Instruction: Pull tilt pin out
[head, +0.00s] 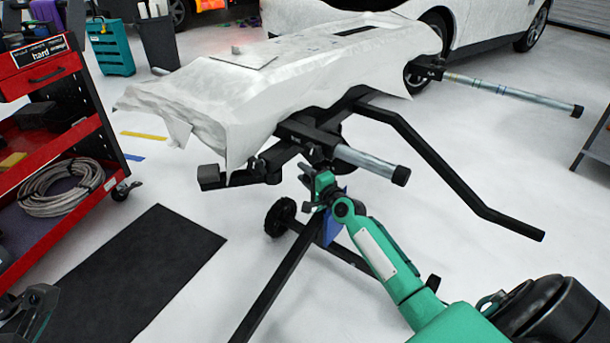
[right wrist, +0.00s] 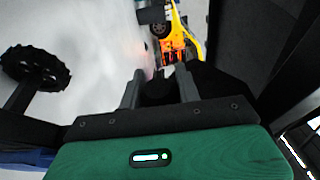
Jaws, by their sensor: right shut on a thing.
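My right gripper (head: 318,178) is up against the underside of the black stand (head: 300,138), just below its pivot. In the right wrist view its two fingers (right wrist: 160,90) are closed on a small dark part, taken to be the tilt pin (right wrist: 156,92). The pin is mostly hidden by the fingers and shadow, and I cannot make it out in the head view. A dark grey shape at the bottom left corner of the head view looks like my left gripper (head: 32,308); its fingers are too cut off to judge.
A white-wrapped panel (head: 210,95) lies on top of the stand. A grey tube (head: 370,163) and a long bent black bar (head: 430,155) stick out right. A black wheel (head: 279,217) is below. A red tool cart (head: 55,140) and dark mat (head: 140,270) are left.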

